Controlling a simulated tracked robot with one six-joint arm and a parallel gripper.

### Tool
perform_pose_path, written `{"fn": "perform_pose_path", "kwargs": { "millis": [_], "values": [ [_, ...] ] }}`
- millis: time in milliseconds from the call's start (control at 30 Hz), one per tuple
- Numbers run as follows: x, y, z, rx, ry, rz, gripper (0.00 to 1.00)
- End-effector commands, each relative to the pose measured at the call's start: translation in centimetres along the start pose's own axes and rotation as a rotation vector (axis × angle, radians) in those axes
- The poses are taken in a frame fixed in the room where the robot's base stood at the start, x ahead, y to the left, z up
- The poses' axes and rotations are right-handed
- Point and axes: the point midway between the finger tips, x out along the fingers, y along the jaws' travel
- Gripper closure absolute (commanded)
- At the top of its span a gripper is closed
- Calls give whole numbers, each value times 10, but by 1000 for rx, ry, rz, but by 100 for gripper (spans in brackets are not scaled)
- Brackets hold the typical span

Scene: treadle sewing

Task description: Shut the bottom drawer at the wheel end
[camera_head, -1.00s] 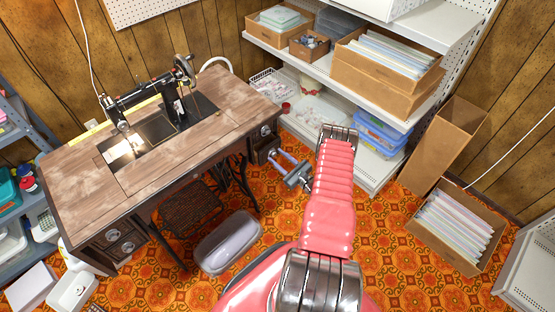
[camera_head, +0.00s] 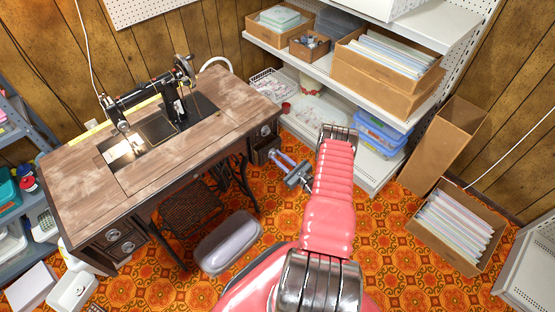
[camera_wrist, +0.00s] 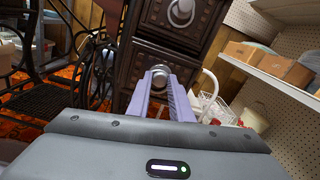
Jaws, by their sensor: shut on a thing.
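The treadle sewing table (camera_head: 85,185) stands at the left with the sewing machine (camera_head: 140,97) on top; its handwheel (camera_head: 184,68) is toward the right end. At that end the bottom drawer (camera_head: 262,155) sits below a top drawer (camera_head: 264,131). In the wrist view the bottom drawer (camera_wrist: 143,60) has a carved dark front with a round metal pull (camera_wrist: 160,73). My gripper (camera_head: 275,154) reaches this front, and its two lilac fingers (camera_wrist: 161,80) are shut on the pull. The fingertips partly hide the pull. How far the drawer stands out is hard to tell.
Shelves with boxes (camera_head: 390,85) stand right of the drawers, close to my arm. A white wire basket (camera_wrist: 208,105) is just beside the drawer. Patterned floor is open between bin and shelves.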

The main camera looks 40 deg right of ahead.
Motion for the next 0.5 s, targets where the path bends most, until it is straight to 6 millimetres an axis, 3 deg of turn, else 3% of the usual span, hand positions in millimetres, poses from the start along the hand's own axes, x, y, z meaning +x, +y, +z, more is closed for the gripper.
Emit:
{"fn": "perform_pose_path", "kwargs": {
  "millis": [233, 500],
  "values": [
    [6, 1, 0, -1, 0, 2, 100],
    [39, 1, -1, -2, 1, 3, 100]
  ]
}}
